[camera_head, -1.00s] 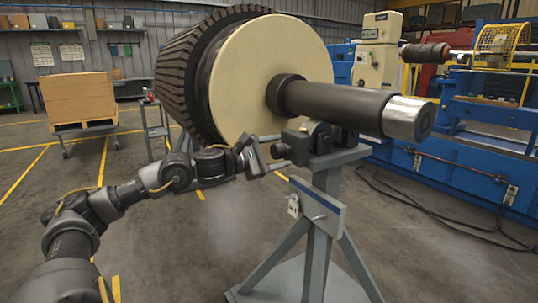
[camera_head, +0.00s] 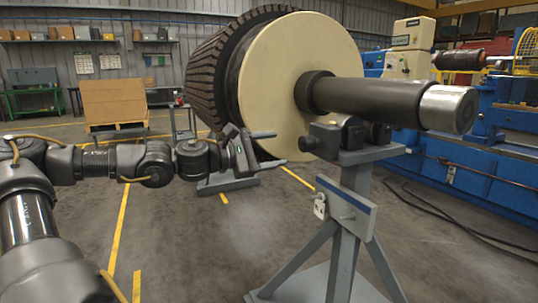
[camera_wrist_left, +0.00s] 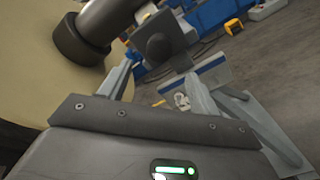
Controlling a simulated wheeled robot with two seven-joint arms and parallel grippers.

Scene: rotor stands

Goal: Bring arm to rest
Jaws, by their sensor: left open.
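My left arm (camera_head: 155,163) comes in from the left, roughly level. Its gripper (camera_head: 279,148) is open and empty, its two fingers pointing right towards the stand. In the head view the fingertips end just left of the dark support block (camera_head: 326,137) on the stand, with a small gap in the picture. In the left wrist view the spread fingers (camera_wrist_left: 161,66) show with nothing between them that they hold. The rotor's cream end disc (camera_head: 298,85) is behind the gripper. The rotor's dark shaft (camera_head: 370,100) rests over the stand. My right gripper is not in view.
The grey stand (camera_head: 345,240) has splayed legs and a plate with a small tag. Blue machinery (camera_head: 465,165) is at the right, with black cables on the floor. A wooden box (camera_head: 113,102) stands at the back left. Floor in front of the stand's left side is clear.

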